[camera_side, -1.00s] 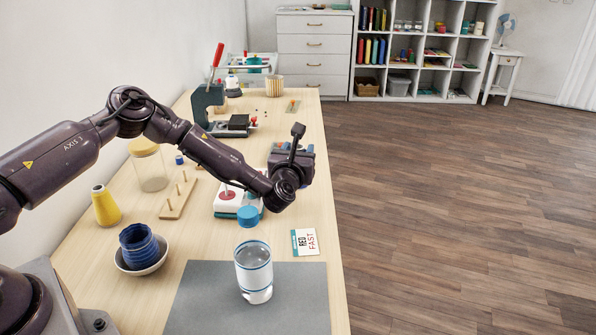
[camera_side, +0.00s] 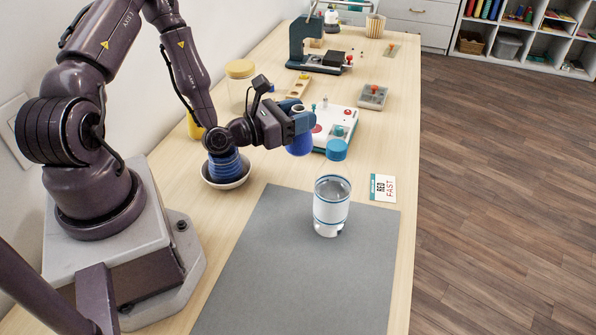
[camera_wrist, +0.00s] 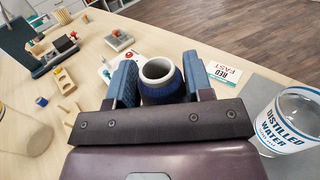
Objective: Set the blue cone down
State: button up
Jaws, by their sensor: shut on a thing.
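The blue cone (camera_side: 299,147) is in my gripper (camera_side: 300,122), held between its two fingers. In the wrist view the cone (camera_wrist: 162,92) stands between the fingers of my gripper (camera_wrist: 161,82), its pale open top facing the camera. In the side view it hangs beside the left edge of the white unit with a red disc (camera_side: 338,117). I cannot tell whether the cone's base touches anything. A second blue, ridged piece (camera_side: 228,168) sits in a white bowl (camera_side: 243,183) below my wrist.
A yellow cone (camera_side: 194,126) and a lidded jar (camera_side: 240,72) stand behind my arm. The mat's front part is clear.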

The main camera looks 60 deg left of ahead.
aim_at(287, 150)
notch_tip(287, 150, down, 8)
jog(key=shift+s+d+r, duration=0.1)
jog(key=shift+s+r, duration=0.05)
dwell(0.4)
jog(key=o, duration=0.9)
jog(key=shift+o, duration=0.2)
jog(key=s, duration=0.3)
jog(key=shift+r, duration=0.4)
notch_tip(287, 150, up, 6)
jog(key=shift+r, duration=0.15)
